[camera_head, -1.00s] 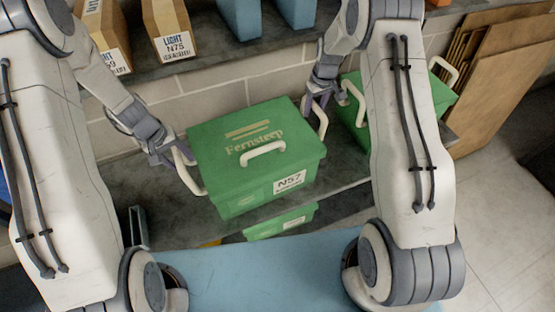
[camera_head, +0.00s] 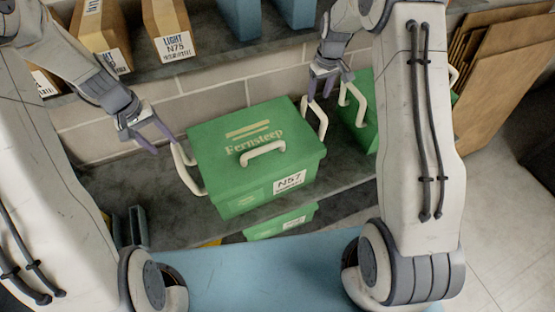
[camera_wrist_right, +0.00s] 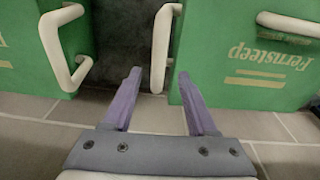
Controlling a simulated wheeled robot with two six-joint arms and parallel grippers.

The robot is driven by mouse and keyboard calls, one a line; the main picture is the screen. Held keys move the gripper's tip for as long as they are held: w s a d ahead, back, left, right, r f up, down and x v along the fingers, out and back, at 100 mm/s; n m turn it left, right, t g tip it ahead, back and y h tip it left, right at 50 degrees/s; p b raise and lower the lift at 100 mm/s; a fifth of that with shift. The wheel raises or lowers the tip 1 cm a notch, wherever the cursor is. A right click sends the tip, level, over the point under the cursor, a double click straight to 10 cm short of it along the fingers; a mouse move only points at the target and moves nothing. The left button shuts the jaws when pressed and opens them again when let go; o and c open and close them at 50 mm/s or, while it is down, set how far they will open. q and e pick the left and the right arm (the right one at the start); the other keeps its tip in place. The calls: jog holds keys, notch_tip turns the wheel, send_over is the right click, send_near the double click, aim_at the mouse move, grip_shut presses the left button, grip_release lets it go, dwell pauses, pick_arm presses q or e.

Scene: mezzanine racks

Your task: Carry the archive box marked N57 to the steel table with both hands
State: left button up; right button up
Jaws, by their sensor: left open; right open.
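The green archive box marked N57 (camera_head: 238,181), lidded and lettered Fernsteep, stands on a grey shelf (camera_head: 345,185) in the head view. It has white handles at both ends and one on the lid. My left gripper (camera_head: 150,143) is open and empty, up and left of the left handle (camera_head: 186,170). My right gripper (camera_head: 319,90) is open, just above the right handle (camera_head: 322,118). In the right wrist view, that handle (camera_wrist_right: 158,50) lies ahead, roughly in line with the gap between the open fingers (camera_wrist_right: 158,88); nothing is gripped. No steel table is identifiable.
Another green box (camera_head: 357,132) with white handles stands close on the right, partly behind my right arm. Cardboard boxes (camera_head: 168,30) and blue boxes (camera_head: 240,18) sit on the upper shelf. A green box (camera_head: 280,222) shows below. Brown boards (camera_head: 508,75) lean at right.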

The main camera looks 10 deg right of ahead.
jog(key=r, duration=0.5)
jog(key=shift+s+d, duration=0.1)
jog(key=shift+s, duration=0.25)
jog(key=shift+r, duration=0.1)
notch_tip(320, 180, up, 6)
jog(key=p, duration=0.6)
jog(key=shift+r, duration=0.1)
notch_tip(320, 180, up, 8)
jog(key=p, duration=0.3)
jog(key=shift+s+d, duration=0.15)
jog(key=shift+s, duration=0.3)
dwell(0.4)
